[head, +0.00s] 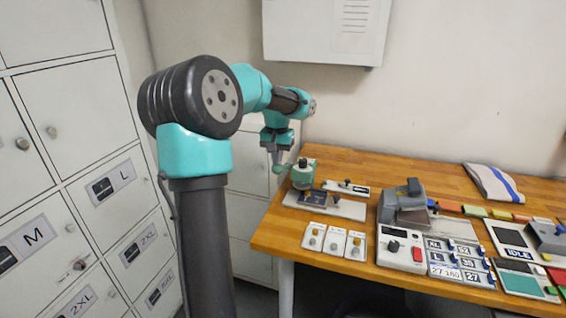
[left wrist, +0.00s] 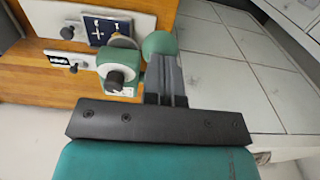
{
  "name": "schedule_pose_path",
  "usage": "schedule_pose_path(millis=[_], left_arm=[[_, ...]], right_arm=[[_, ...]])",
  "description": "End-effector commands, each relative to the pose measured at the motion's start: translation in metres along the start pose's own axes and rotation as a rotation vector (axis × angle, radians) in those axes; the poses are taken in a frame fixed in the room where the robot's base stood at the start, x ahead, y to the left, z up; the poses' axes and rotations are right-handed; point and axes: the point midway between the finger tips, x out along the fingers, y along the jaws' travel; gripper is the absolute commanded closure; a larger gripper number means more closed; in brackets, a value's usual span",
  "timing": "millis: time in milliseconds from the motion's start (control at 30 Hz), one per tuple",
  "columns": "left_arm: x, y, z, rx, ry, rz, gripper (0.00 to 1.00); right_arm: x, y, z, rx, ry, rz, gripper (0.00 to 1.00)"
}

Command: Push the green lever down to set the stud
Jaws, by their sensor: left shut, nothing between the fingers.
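The stud press (head: 303,174) is a small green and grey device at the left end of the wooden table, standing on a pale base plate (head: 345,208). Its green lever (head: 280,169) sticks out to the left and ends in a rounded knob. In the left wrist view the lever knob (left wrist: 159,44) lies right at my fingertips, with the press (left wrist: 117,72) beside it. My left gripper (head: 277,160) is shut and empty, pointing down just above the knob. I cannot tell whether it touches. My right gripper is out of view.
A dark blue piece (head: 312,198) lies by the press. Three small white plates (head: 333,240) with studs lie in front. A grey machine (head: 402,205), label cards and a folded striped cloth (head: 492,183) are further right. Lockers (head: 80,120) stand left.

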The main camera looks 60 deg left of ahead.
Motion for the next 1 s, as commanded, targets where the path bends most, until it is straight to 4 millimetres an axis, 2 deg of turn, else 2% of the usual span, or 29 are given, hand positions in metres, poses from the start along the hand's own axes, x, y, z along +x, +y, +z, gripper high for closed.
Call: schedule_pose_path(millis=[1000], left_arm=[[0.013, 0.0, 0.006, 0.0, 0.0, 0.0, 1.0]], right_arm=[[0.0, 0.0, 0.0, 0.0, 0.0, 0.0, 0.68]])
